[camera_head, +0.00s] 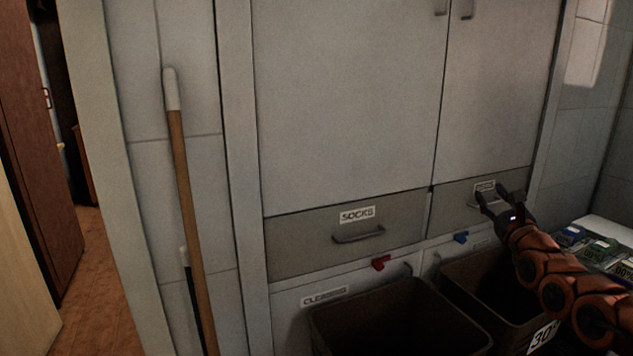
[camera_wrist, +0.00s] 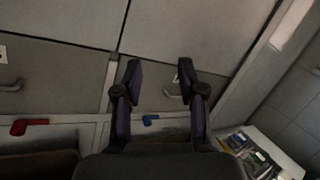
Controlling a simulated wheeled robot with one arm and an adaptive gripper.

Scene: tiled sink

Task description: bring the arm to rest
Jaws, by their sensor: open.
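My gripper (camera_head: 502,201) is at the right in the head view, at the end of my orange arm, in front of the right-hand drawer (camera_head: 453,213). In the wrist view my gripper (camera_wrist: 159,75) has its two dark fingers apart, with nothing between them but the drawer front and its handle behind. From these views I cannot tell whether the fingers touch the drawer.
A SOCKS drawer (camera_head: 300,246) is left of my gripper. Red (camera_head: 380,262) and blue (camera_head: 460,237) hooks sit below the drawers. Two dark bins (camera_head: 335,312) (camera_head: 462,278) stand below. A broom handle (camera_head: 184,180) leans at left. Boxes (camera_head: 600,250) lie on a white surface at right.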

